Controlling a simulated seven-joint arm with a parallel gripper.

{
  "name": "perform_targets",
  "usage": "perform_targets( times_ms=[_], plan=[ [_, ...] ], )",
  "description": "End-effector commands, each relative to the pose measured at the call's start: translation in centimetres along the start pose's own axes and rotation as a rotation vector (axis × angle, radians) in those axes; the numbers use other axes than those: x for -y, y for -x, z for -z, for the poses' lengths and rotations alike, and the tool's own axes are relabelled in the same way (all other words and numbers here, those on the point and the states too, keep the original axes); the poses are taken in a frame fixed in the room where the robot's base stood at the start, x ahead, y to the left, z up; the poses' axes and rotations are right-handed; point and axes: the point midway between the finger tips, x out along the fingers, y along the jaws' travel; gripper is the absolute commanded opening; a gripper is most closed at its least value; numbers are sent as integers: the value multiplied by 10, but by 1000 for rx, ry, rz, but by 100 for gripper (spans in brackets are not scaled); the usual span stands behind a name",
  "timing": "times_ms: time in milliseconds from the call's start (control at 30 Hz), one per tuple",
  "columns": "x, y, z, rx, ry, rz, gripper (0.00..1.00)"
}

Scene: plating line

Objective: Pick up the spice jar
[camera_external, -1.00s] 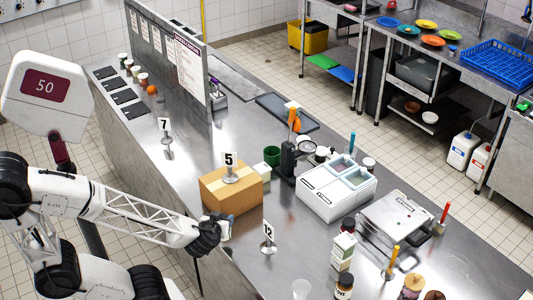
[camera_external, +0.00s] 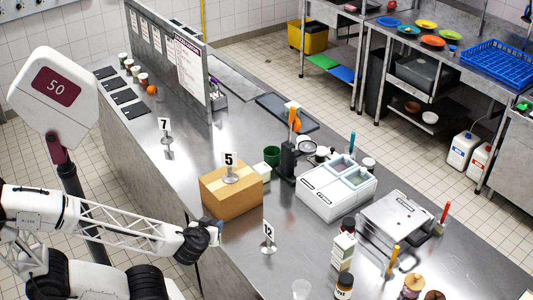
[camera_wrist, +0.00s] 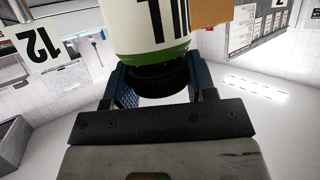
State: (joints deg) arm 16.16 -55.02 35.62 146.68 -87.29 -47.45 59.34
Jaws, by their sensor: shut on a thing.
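In the wrist view, a jar-like container (camera_wrist: 151,32) with a white label, large black letters, a green band and a black lid (camera_wrist: 160,77) sits between the blue fingers of my gripper (camera_wrist: 158,86). I take it to be the spice jar. Its lid end is toward the gripper and its far end is cut off by the picture's top edge. In the external view my gripper (camera_external: 214,233) is at the near edge of the counter, just in front of the cardboard box. The held jar cannot be made out clearly there.
The cardboard box (camera_external: 231,192) with sign 5 stands close behind the gripper. Sign 12 (camera_external: 268,237) is to its right. A dark jar (camera_external: 344,287) and a white carton (camera_external: 343,251) stand further right. The steel counter (camera_external: 222,267) is bare near the gripper.

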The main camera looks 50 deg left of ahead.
Motion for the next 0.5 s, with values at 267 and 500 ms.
perform_targets(
  times_ms=[267, 500],
  plan=[
    [7, 13, -3, -3, 2, -2, 20],
    [11, 21, -5, -2, 1, -1, 20]
  ],
)
